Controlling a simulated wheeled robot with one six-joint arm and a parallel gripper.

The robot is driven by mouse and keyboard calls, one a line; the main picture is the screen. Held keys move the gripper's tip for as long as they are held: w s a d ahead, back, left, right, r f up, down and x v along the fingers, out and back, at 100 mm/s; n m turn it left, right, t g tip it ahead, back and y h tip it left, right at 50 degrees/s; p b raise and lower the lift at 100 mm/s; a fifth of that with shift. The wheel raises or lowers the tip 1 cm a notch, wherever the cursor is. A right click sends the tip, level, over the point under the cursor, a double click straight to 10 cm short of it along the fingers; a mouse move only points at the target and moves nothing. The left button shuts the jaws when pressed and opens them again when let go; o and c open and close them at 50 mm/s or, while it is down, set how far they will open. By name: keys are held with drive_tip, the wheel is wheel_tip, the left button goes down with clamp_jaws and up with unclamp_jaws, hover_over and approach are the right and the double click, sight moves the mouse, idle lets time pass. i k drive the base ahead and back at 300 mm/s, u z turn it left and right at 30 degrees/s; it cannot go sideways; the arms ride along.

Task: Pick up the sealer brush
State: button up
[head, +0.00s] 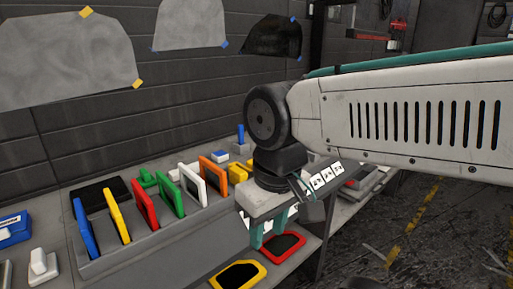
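I cannot make out for certain which object is the sealer brush. An upright blue-handled tool (241,135) stands at the back of the bench, left of my arm. A small white tool (40,263) stands at the near left of the bench. My gripper (267,234) points down in front of the bench's right part, above the red and yellow framed pads. Its teal fingers look apart, with nothing seen between them. My arm and wrist hide part of the bench behind.
A grey rack (160,240) holds several upright coloured cards. A blue box (14,229) lies at the left edge. A yellow-framed pad (238,275) and a red-framed pad (283,246) lie lower in front. Film sheets (60,60) are taped to the wall. Floor at right is open.

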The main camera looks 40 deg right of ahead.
sight(240, 127)
drive_tip(key=z, duration=0.35)
drive_tip(key=k, duration=0.15)
drive_tip(key=u, duration=0.85)
drive_tip(key=i, duration=0.65)
drive_tip(key=z, duration=1.45)
